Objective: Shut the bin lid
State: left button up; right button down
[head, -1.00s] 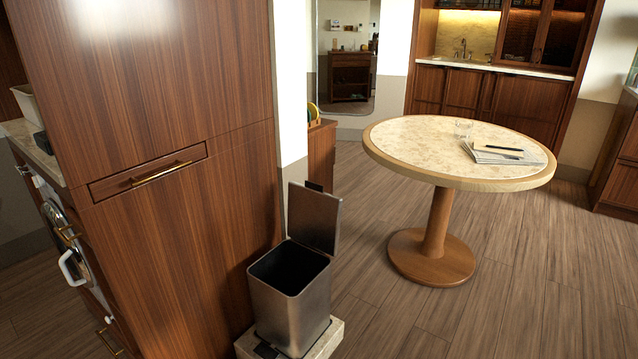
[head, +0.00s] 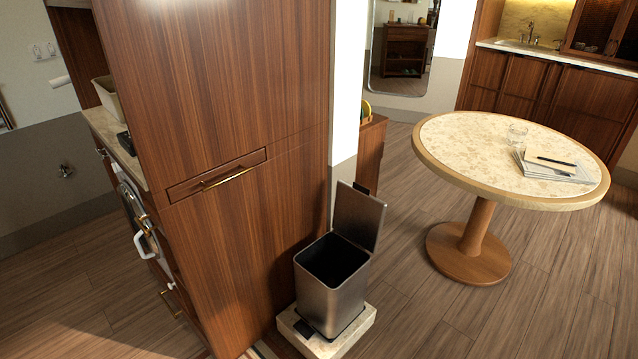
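A metal bin (head: 329,299) with a dark, open inside stands on a pale stone slab beside the tall wooden cabinet. Its lid (head: 358,218) is up, standing nearly upright at the back right edge of the bin. A dark pedal (head: 304,328) shows at the foot of the bin. Neither of my grippers shows in the head view.
The stone slab (head: 360,325) sits on the wood floor. The tall cabinet (head: 215,90) with a brass-handled drawer blocks the bin's left side. A round table (head: 465,150) holding a glass, papers and a pen stands to the right. Floor between bin and table is clear.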

aim_at(358, 215)
jog(key=i+l+u, duration=0.15)
jog(key=u, duration=0.25)
jog(key=i+l+u, duration=0.1)
jog(key=l+u, duration=0.25)
jog(key=i+l+u, duration=0.1)
jog(key=l+u, duration=0.3)
